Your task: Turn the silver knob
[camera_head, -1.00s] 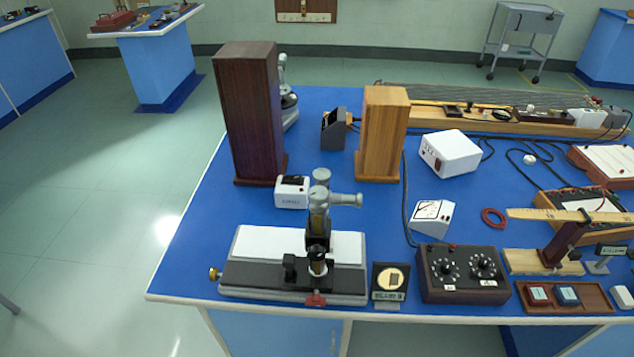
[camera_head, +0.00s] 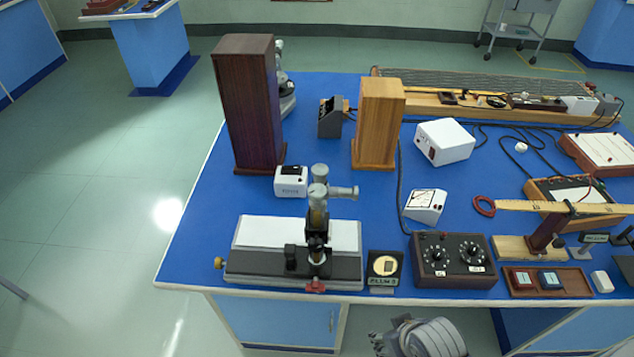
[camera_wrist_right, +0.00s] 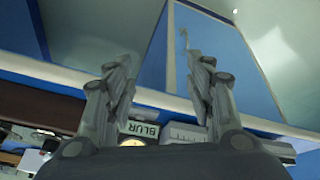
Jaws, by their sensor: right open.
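The travelling microscope (camera_head: 317,235) stands upright on its grey base (camera_head: 300,282) at the bench's front left. It has a brass knob (camera_head: 219,263) at its left end, a red knob (camera_head: 315,286) in front and a silver cylinder (camera_head: 343,193) up top. I cannot tell for sure which part is the silver knob. A dark control box (camera_head: 452,272) with two dials stands to its right. My right gripper (camera_head: 388,341) is low, in front of the bench edge. In the wrist view its fingers (camera_wrist_right: 160,75) are apart and empty. My left gripper is not in view.
A small framed plate (camera_head: 384,268) stands between microscope and control box; a lettered label (camera_wrist_right: 140,129) shows in the wrist view. A tray with coloured blocks (camera_head: 537,281) lies on the right. Tall wooden boxes (camera_head: 246,105) stand behind. The bench front edge (camera_head: 250,292) is before my gripper.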

